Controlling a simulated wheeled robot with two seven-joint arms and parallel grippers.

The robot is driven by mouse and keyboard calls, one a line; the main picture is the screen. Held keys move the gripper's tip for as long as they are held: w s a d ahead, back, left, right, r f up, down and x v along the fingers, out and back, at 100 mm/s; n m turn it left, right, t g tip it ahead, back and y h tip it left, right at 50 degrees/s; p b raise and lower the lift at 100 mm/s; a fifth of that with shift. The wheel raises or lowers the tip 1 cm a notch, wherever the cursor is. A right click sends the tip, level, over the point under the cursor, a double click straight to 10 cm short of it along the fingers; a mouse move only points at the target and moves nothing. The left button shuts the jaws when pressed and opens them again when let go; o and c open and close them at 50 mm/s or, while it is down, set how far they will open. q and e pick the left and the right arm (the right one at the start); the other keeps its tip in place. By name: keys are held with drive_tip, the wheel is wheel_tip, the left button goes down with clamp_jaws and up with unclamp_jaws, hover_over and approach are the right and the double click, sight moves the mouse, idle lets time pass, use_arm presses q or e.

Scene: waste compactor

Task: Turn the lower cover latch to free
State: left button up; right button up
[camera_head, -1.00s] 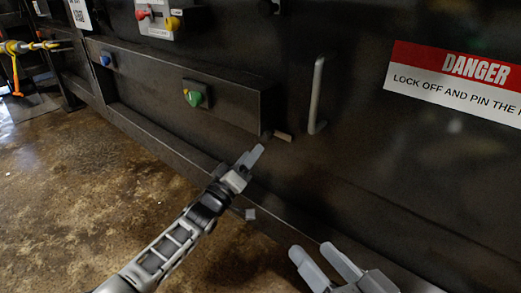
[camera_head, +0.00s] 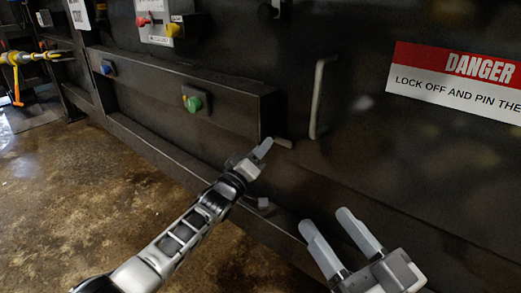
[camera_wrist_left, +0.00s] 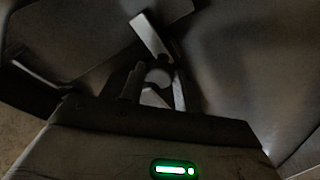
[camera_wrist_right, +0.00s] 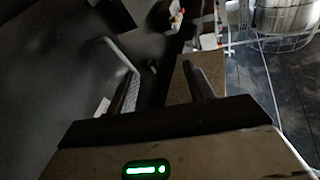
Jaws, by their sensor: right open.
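A small light grey tab, seemingly the lower cover latch (camera_head: 284,142), sticks out of the dark machine face just right of the long box's end. My left gripper (camera_head: 263,149) is right beside it, its fingertips pointing up and right at it. In the left wrist view a pale bar (camera_wrist_left: 150,36) lies just beyond the fingers, with a round pale part (camera_wrist_left: 158,76) between them. Whether the fingers touch or hold it cannot be told. My right gripper (camera_head: 324,219) is open and empty in front of the lower machine face.
A vertical grey handle (camera_head: 317,100) stands right of the tab. The long box carries a green knob (camera_head: 194,103) and a blue knob (camera_head: 106,68). A danger sign (camera_head: 460,80) is at the right. A ledge runs below; open floor (camera_head: 70,190) lies at left.

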use_arm(q)
drive_tip(key=m+h+b, duration=0.1)
drive_tip(key=m, duration=0.3)
drive_tip(key=shift+a+g+b, duration=0.1)
drive_tip(key=shift+g+b, duration=0.2)
drive_tip(key=o, duration=1)
use_arm(e)
wheel_tip(320, 180, up, 3)
drive_tip(key=n+t+y, duration=0.1)
drive_tip(key=n, duration=0.1)
drive_tip(key=shift+n+t+y, duration=0.3)
drive_tip(key=shift+y, duration=0.1)
use_arm(q)
drive_tip(key=p+v, duration=0.6)
drive_tip(key=v, duration=1)
drive_tip(key=shift+w+a+f, duration=0.15)
drive_tip(key=shift+w, duration=0.05)
use_arm(e)
wheel_tip(320, 180, down, 8)
drive_tip(key=s+m+g+h, duration=0.2)
drive_tip(key=m+g+h, duration=0.1)
drive_tip(key=m+g, duration=0.2)
drive_tip(key=shift+a+h, duration=0.25)
drive_tip(key=shift+h, duration=0.15)
use_arm(q)
drive_tip(key=shift+c, duration=0.2)
use_arm(e)
drive_tip(key=shift+s, duration=0.1)
